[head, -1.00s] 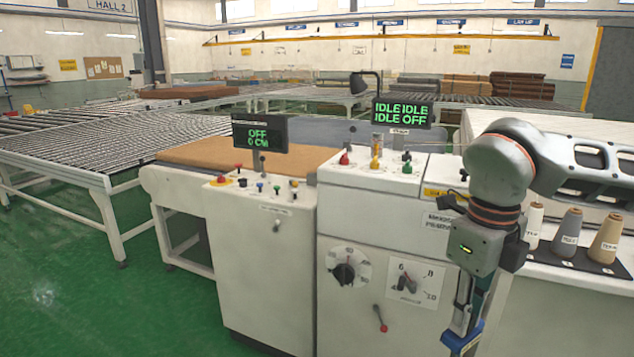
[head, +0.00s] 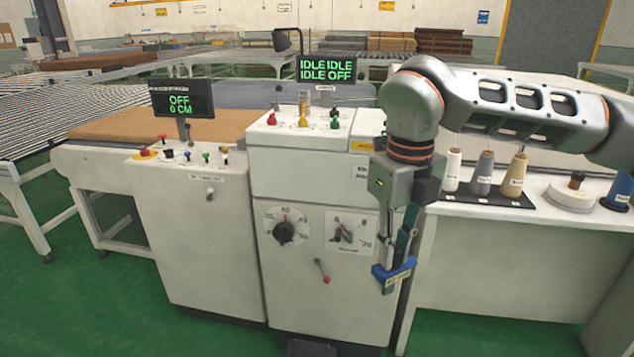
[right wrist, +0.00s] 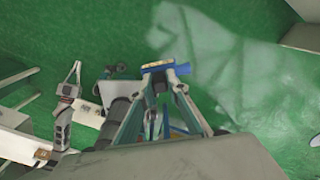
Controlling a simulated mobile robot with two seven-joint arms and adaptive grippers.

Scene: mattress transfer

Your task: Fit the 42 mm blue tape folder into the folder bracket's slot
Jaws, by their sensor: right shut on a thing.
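The blue tape folder (head: 394,272) with a yellowish label is held at the fingertips of my right gripper (head: 402,258), in front of the machine and beside the table's left end. In the right wrist view the blue folder (right wrist: 166,68) sits between the fingertips of the gripper (right wrist: 160,78), over the green floor. The right gripper points down and is shut on the folder. I cannot pick out the folder bracket or its slot for certain in either view. My left gripper is not in view.
The white machine cabinet (head: 285,192) with dials and a red-knobbed lever (head: 323,270) stands just left of the gripper. A white table (head: 535,218) with thread cones (head: 484,173) and a round tape roll (head: 570,196) is to the right. Green floor is open below.

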